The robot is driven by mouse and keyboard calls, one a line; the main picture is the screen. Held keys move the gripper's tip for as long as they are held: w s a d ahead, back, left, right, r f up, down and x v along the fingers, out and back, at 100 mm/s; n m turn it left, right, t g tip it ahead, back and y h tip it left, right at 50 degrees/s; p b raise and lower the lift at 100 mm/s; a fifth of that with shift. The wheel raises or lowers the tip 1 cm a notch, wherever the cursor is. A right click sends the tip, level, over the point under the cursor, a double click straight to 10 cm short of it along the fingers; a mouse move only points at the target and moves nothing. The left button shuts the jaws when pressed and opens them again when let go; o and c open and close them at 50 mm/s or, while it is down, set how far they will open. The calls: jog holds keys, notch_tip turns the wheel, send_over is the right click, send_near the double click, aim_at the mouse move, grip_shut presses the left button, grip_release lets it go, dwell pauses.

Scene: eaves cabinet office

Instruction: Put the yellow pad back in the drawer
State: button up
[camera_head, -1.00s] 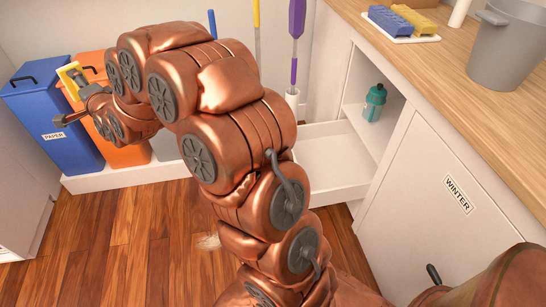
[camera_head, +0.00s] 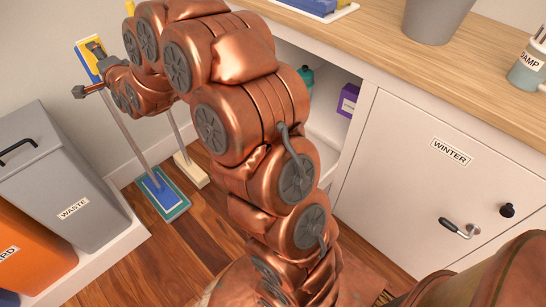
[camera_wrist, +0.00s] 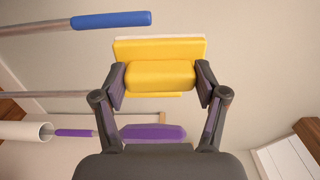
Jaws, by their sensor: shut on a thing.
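The yellow pad (camera_wrist: 160,74) is a soft yellow block with a pale strip along its far edge. It sits between the two dark fingers of my gripper (camera_wrist: 160,84) in the wrist view. In the head view my gripper (camera_head: 93,58) is raised at the upper left, and a small yellow part of the pad (camera_head: 83,61) shows there. My gripper is shut on the pad, away from the cabinet on the right. An open white cabinet space (camera_head: 324,128) shows right of my arm; my arm hides much of it, and I cannot make out a drawer clearly.
A grey WASTE bin (camera_head: 62,180) and an orange bin (camera_head: 25,250) stand at left. Mop heads, one blue-green (camera_head: 162,195), rest on the wooden floor. The WINTER door (camera_head: 420,190) is shut. The wooden counter (camera_head: 375,40) carries a grey bucket (camera_head: 435,18) and a DAMP jar (camera_head: 527,68).

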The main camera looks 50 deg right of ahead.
jog(key=s+d+f+m+g+h+b, duration=0.2)
jog(key=d+f+g+b, duration=0.2)
jog(key=d+f, duration=0.85)
jog(key=s+d+f+m+g+h+b, duration=0.25)
jog(key=d+f+g, duration=0.25)
jog(key=d+f, duration=0.8)
jog(key=s+d+f+m+g+y+b, duration=0.2)
jog(key=s+d+f+g+b, duration=0.3)
jog(key=s+f, duration=0.6)
jog(key=s+d+f+m+g+y+b, duration=0.35)
jog(key=s+d+f, duration=0.25)
jog(key=s+f, duration=0.45)
jog(key=shift+n+h, duration=0.3)
jog(key=shift+n, duration=0.1)
notch_tip(320, 180, down, 9)
jog(key=b, duration=0.2)
jog(key=shift+r+b, duration=0.1)
jog(key=shift+b, duration=0.3)
jog(key=o, duration=1.2)
